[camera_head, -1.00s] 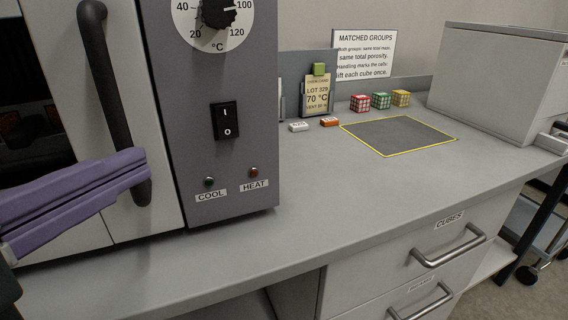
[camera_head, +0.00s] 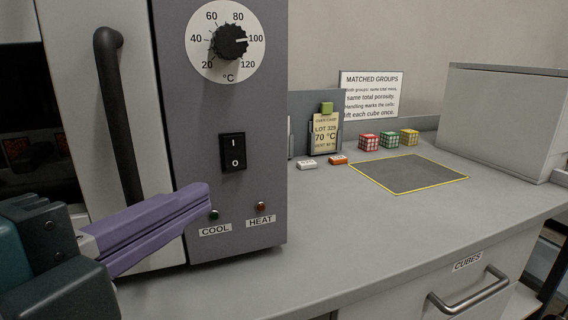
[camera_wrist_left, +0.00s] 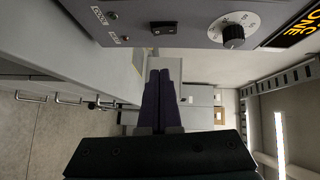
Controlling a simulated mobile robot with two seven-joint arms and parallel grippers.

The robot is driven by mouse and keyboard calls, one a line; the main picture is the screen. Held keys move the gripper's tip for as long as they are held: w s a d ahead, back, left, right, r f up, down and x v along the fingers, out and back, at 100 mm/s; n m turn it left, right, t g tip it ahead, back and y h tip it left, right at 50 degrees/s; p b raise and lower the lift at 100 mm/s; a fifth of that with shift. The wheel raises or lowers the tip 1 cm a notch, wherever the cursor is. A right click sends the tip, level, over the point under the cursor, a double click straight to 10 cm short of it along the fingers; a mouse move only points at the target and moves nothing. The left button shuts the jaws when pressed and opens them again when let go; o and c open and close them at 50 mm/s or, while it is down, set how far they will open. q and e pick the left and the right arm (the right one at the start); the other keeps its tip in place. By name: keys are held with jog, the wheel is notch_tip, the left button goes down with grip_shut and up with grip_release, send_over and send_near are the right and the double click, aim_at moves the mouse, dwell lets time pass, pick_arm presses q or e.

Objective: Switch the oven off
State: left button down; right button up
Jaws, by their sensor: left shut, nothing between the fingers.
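The oven's grey control panel (camera_head: 176,100) stands at the left in the head view. Its black rocker switch (camera_head: 232,152) is marked I above and O below; I cannot tell surely which side is pressed. Above it the black dial (camera_head: 230,42) points near 100 °C. Below are a green COOL lamp (camera_head: 214,214) and a reddish HEAT lamp (camera_head: 261,206). My left gripper (camera_head: 203,192) has purple fingers, shut and empty, below and left of the switch, apart from it. The left wrist view also shows the shut fingers (camera_wrist_left: 160,75) and the switch (camera_wrist_left: 164,28). My right gripper is out of view.
The black oven door handle (camera_head: 118,120) rises behind my left fingers. On the bench (camera_head: 330,225) stand a lot card (camera_head: 325,133), small coloured cubes (camera_head: 388,140), a yellow-edged mat (camera_head: 410,175) and a grey box (camera_head: 500,120). The bench front is clear.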

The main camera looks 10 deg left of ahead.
pick_arm(q)
send_near(241, 161)
jog(key=w+d, duration=0.3)
jog(key=d, duration=0.1)
jog(key=shift+w+a+f, duration=0.15)
jog(key=shift+w+a, duration=0.5)
jog(key=shift+w, duration=0.05)
jog(key=shift+w+a+f, duration=0.2)
jog(key=shift+w+a, duration=0.45)
jog(key=shift+w, duration=0.1)
jog(key=shift+w+f+b, duration=0.15)
jog(key=shift+f+b, duration=0.15)
jog(key=shift+b, duration=0.15)
jog(key=shift+a+r+m+t, duration=0.1)
jog(key=shift+a+m+t, duration=0.05)
jog(key=shift+m+t, duration=0.15)
jog(key=shift+r, duration=0.1)
